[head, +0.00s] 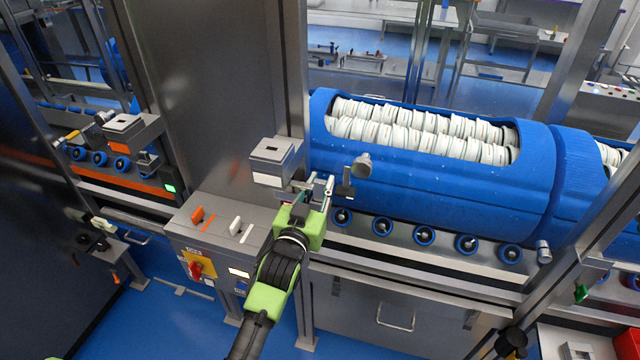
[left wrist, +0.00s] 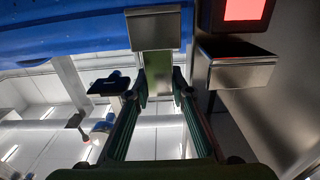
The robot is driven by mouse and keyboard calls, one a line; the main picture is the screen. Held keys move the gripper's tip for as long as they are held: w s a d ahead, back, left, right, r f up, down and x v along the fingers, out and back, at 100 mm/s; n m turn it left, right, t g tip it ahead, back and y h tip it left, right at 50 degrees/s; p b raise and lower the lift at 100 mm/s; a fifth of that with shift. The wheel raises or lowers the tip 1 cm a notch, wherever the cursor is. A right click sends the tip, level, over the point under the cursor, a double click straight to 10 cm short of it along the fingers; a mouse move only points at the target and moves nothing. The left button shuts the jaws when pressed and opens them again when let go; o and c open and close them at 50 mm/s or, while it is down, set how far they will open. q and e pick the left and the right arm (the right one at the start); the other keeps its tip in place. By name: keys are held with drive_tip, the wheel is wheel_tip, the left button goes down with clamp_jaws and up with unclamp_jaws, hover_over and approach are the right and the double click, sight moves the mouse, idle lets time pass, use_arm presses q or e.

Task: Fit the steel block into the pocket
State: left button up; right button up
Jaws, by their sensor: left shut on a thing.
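My left gripper (head: 314,187) is shut on a narrow steel block (left wrist: 158,75), which shows between its fingers in the left wrist view. In the head view the fingers mostly hide the block. Just beyond it in the left wrist view is a wider steel piece (left wrist: 155,30); I cannot tell whether the two touch. A steel housing (head: 272,163) with a dark slot in its top stands just left of and behind the gripper; the slot looks like the pocket, but I cannot be sure. The block is outside this slot. My right gripper is not in view.
A blue tub (head: 430,195) full of white rings lies behind and to the right, above a row of blue rollers (head: 425,238). A dark bracket with a knob (head: 361,166) stands close right of the gripper. A control box (head: 207,248) with a red switch is at lower left.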

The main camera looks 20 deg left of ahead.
use_arm(q)
drive_tip(key=shift+f+b, duration=0.9)
drive_tip(key=shift+f, duration=0.5)
drive_tip(key=o, duration=1.1)
drive_tip(key=shift+c, duration=0.2)
drive_tip(key=shift+d, duration=0.1)
drive_tip(key=s, duration=1.2)
